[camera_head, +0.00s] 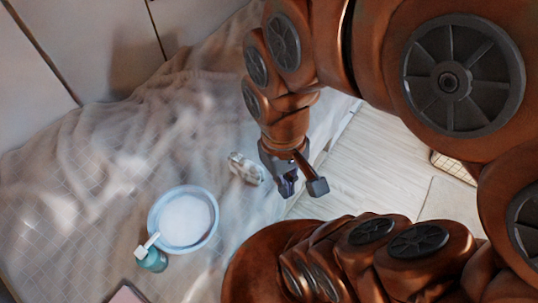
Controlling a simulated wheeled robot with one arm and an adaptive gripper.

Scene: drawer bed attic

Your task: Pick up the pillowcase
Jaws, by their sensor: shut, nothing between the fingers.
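A small folded or rolled white-and-grey cloth-like item (245,168) lies on the rumpled pale bedding near the bed's edge. It may be the pillowcase, but it is too small to tell for sure. My gripper (287,186) points down just to the right of this item, near the bed's edge. It is shut and empty, and appears apart from the item. Its height above the bed cannot be told from this view.
A light blue bowl (155,219) with white contents sits on the bed, with a teal pump bottle (152,260) beside it. A pinkish flat object (126,294) lies at the bottom edge. Pale cabinet panels (95,45) stand behind. Light wooden floor (365,165) lies right of the bed.

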